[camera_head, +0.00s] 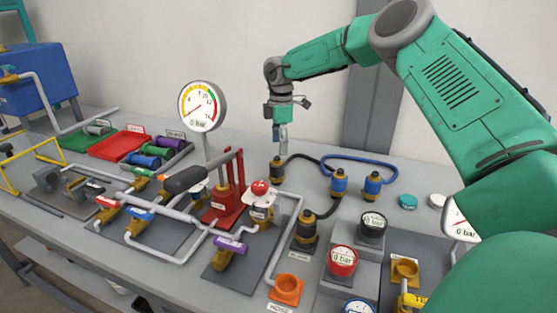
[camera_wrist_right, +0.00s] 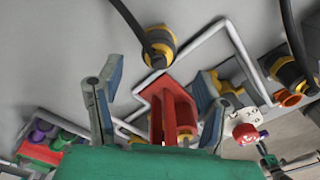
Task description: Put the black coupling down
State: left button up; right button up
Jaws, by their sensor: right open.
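A black coupling with a brass-coloured collar (camera_head: 277,171) stands upright on the grey bench, with a black hose at its top. It also shows in the right wrist view (camera_wrist_right: 158,46), ahead of the fingers. My right gripper (camera_head: 283,143) is just above this coupling in the head view, and appears empty. In the right wrist view its two fingers (camera_wrist_right: 152,92) are spread wide, with nothing between them. Another black coupling end (camera_head: 305,232) stands on a dark plate nearer the front, on what looks like the same hose. My left gripper is not in view.
Two blue couplings (camera_head: 339,183) joined by a blue hose stand to the right. A red hand pump (camera_head: 225,200) with a dark handle and a tall gauge (camera_head: 201,107) stand to the left. Several gauges and sockets fill the front right. Bench around the coupling is fairly clear.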

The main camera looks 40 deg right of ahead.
jog(key=shift+r, duration=1.55)
